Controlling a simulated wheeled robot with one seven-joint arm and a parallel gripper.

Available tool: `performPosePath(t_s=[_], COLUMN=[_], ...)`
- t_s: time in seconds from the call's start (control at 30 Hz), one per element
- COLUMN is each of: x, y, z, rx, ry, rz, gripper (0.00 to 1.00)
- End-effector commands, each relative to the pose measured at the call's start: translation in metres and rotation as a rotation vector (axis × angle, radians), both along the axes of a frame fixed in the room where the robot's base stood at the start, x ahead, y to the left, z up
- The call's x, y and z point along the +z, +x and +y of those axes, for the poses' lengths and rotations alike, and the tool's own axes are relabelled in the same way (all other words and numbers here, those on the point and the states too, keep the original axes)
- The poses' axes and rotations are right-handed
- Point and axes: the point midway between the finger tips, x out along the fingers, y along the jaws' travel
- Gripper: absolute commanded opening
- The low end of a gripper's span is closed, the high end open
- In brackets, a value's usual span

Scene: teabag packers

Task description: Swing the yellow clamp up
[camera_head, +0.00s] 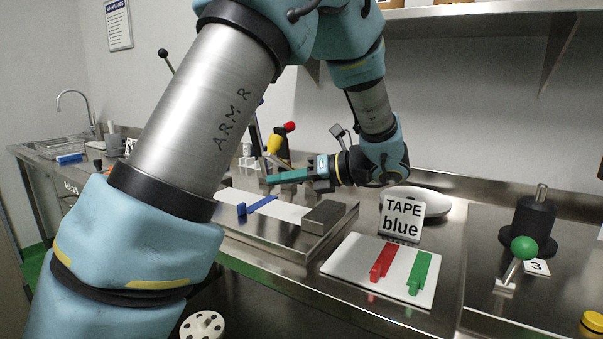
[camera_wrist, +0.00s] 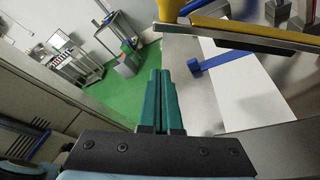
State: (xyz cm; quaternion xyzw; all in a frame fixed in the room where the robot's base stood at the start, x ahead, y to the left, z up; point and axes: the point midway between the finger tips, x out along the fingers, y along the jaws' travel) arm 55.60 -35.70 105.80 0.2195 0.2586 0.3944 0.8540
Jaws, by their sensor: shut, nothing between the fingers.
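The yellow clamp (camera_head: 273,144) stands behind the metal plate in the head view, with a red knob (camera_head: 289,127) at its top. In the wrist view a yellow part (camera_wrist: 170,9) and a long yellow-edged bar (camera_wrist: 255,33) cross the top right; they look like parts of this clamp. My gripper (camera_head: 268,180) reaches in from the right, in front of the clamp and over the plate. Its teal fingers (camera_wrist: 162,75) lie side by side, shut and empty. In the wrist view a gap shows between the fingertips and the yellow parts. The clamp's base is partly hidden.

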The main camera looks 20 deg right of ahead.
Motion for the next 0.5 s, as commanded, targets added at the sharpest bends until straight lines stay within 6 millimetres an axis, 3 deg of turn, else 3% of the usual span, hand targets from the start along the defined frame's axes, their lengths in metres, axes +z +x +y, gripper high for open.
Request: performPosePath(t_s=[0.1,0.3,0.5], x=[-0.005,0.020,0.027], y=[0.013,0.024,0.028], z=[0.020,0.004,0.000], rx=[0.003,0.000,-0.001], ry=[0.002,-0.002,-0.001], rz=[0.002,-0.001,0.000], gripper=[0.00,0.00,0.00])
